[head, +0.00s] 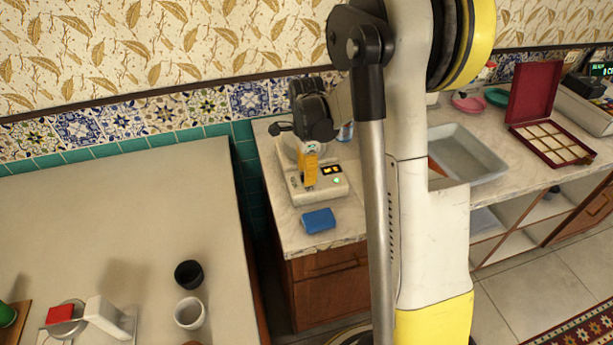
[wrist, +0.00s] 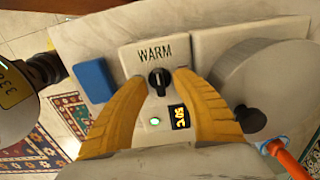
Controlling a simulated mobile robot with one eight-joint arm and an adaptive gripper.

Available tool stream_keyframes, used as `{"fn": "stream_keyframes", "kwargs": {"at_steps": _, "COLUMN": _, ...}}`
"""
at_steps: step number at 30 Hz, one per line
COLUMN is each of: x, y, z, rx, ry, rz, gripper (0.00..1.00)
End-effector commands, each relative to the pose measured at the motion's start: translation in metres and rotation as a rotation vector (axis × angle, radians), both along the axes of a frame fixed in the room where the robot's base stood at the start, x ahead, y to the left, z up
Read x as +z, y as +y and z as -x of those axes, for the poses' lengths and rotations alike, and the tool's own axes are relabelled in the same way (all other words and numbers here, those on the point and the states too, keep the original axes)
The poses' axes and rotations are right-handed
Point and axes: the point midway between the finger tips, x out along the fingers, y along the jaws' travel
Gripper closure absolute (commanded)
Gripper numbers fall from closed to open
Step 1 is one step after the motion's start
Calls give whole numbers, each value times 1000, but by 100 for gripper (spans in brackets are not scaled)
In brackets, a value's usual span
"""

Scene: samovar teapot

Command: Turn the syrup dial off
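A black dial knob (wrist: 157,80) sits on a white panel (wrist: 133,58) below the word WARM in the wrist view. Its pale mark appears to point up toward that word. A green light (wrist: 154,121) is lit, and a display (wrist: 180,116) shows orange characters. My gripper (wrist: 160,82) has its two yellow-orange fingers spread on either side of the knob, with visible gaps. In the head view, my gripper (head: 308,170) is over the white appliance (head: 320,191); its arm hides the knob there. No syrup label is readable.
A blue block (wrist: 94,80) lies beside the panel; it also shows in the head view (head: 318,221). A grey round vessel (wrist: 252,85) stands close right of my fingers.

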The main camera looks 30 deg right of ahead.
Motion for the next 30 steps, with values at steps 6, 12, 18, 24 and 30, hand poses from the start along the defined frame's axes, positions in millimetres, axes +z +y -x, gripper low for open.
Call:
{"fn": "stream_keyframes", "kwargs": {"at_steps": 6, "x": -1, "y": 0, "z": 0, "rx": 0, "ry": 0, "rz": 0, "gripper": 68}}
{"fn": "stream_keyframes", "kwargs": {"at_steps": 12, "x": -1, "y": 0, "z": 0, "rx": 0, "ry": 0, "rz": 0, "gripper": 100}}
{"fn": "stream_keyframes", "kwargs": {"at_steps": 18, "x": -1, "y": 0, "z": 0, "rx": 1, "ry": 0, "rz": 0, "gripper": 100}}
{"fn": "stream_keyframes", "kwargs": {"at_steps": 24, "x": -1, "y": 0, "z": 0, "rx": 19, "ry": 0, "rz": 0, "gripper": 100}}
{"fn": "stream_keyframes", "kwargs": {"at_steps": 30, "x": -1, "y": 0, "z": 0, "rx": 100, "ry": 0, "rz": 0, "gripper": 100}}
